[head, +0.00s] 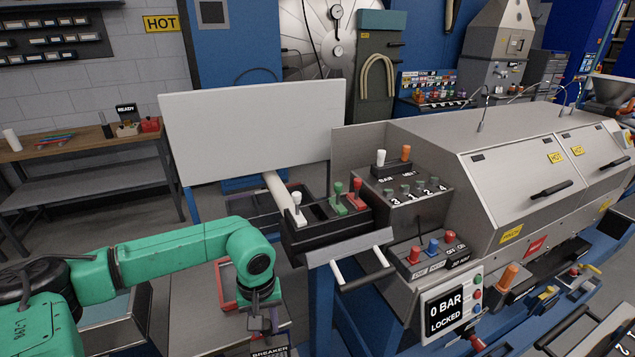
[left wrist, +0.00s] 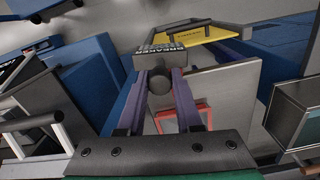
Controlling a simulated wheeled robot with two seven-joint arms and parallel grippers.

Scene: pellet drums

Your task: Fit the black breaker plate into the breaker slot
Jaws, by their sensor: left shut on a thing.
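My left gripper (head: 268,326) points down at the lower middle of the head view. In the left wrist view its two purple-grey fingers close on a dark round knob (left wrist: 158,82), which looks like the grip of the black breaker plate. The plate's body is mostly hidden by the fingers. A dark block lettered BREAKER (left wrist: 163,51) is just beyond the fingertips; its label also shows at the bottom edge of the head view (head: 270,352). I cannot tell whether the plate touches the slot. My right gripper is in neither view.
A black rack (head: 318,240) with white, green and red handles stands right of my left arm, with a bar handle (head: 362,273) before it. The grey machine (head: 480,165) fills the right. A white panel (head: 255,130) stands behind. A red-rimmed tray (head: 222,285) lies beside the gripper.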

